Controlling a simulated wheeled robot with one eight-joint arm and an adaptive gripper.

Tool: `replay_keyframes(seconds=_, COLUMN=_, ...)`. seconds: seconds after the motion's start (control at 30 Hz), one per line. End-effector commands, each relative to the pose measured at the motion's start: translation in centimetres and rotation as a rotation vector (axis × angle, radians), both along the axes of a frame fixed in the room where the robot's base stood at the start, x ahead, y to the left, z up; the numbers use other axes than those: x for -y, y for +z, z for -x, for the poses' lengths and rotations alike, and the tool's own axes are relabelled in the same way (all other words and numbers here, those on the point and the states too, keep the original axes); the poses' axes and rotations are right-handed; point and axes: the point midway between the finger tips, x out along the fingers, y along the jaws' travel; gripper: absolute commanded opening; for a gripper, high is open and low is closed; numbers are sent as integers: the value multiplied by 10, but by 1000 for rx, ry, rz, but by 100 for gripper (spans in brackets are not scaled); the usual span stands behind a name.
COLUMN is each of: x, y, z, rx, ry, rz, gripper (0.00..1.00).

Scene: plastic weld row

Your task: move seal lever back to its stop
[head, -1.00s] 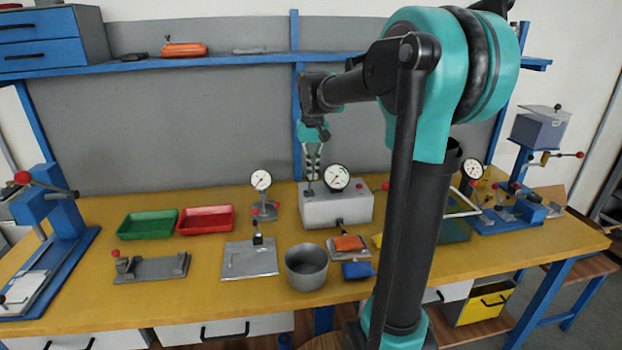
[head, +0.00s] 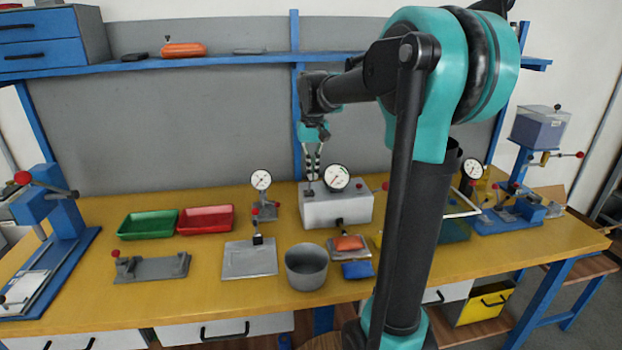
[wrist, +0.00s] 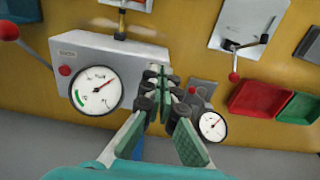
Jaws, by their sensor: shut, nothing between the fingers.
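The grey box with a round dial (head: 336,208) stands at the middle back of the bench. Its lever has a red knob (head: 385,186), partly cut off by my arm in the head view. In the wrist view the box (wrist: 120,60) is left of the fingers and the red-knobbed lever (wrist: 9,28) sticks out from its far left end. I cannot tell for sure that this is the seal lever. My gripper (head: 313,172) is shut and empty, pointing down over the left end of the box. In the wrist view its fingertips (wrist: 164,78) appear beside the box's right end, apart from the lever.
A small dial stand (head: 264,205) is left of the box. A grey cup (head: 306,268) and a plate with an upright red-tipped handle (head: 249,262) stand in front. Red (head: 206,220) and green (head: 148,225) trays lie left. My arm hides part of the bench's right side.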

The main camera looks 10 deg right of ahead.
Motion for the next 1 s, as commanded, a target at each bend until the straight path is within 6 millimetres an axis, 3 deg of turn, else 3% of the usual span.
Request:
replay_keyframes(seconds=0.37, x=0, y=-4, z=0, rx=0, ry=0, rz=0, gripper=0)
replay_keyframes(seconds=1.0, x=0, y=-37, z=0, rx=0, ry=0, rz=0, gripper=0)
